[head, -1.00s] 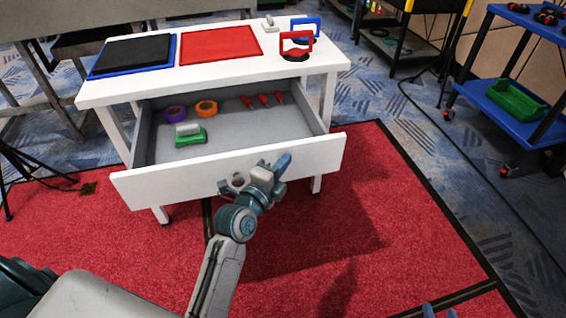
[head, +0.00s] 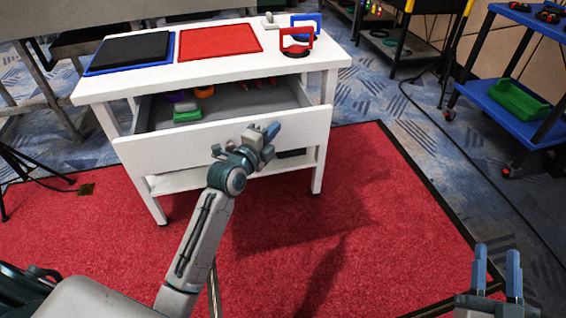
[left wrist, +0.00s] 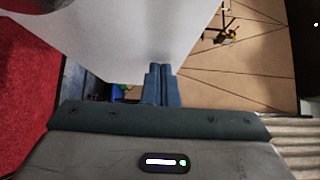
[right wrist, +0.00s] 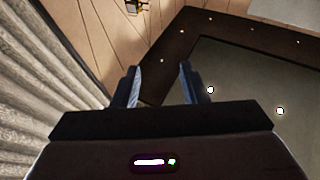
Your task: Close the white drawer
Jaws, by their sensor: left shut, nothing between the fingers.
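The white drawer (head: 180,153) is partly open under a white table. Its front panel stands out from the table, and a strip of its grey inside shows. My left gripper (head: 270,133) is shut and empty at the right half of the drawer's front. Its closed fingers (left wrist: 161,82) show in the left wrist view in front of a large white surface. Whether the fingertips touch the panel I cannot tell. My right gripper (head: 497,272) is open and empty, away from the drawer at the lower right. Its spread fingers show in the right wrist view (right wrist: 160,85).
Inside the drawer are a green-based block (head: 187,113), tape rolls and red-handled tools, partly hidden by the tabletop. On the table (head: 215,68) are a black-and-blue pad, a red mat (head: 222,42) and suction-cup handles. A blue cart (head: 505,100) stands right. Red carpet in front is clear.

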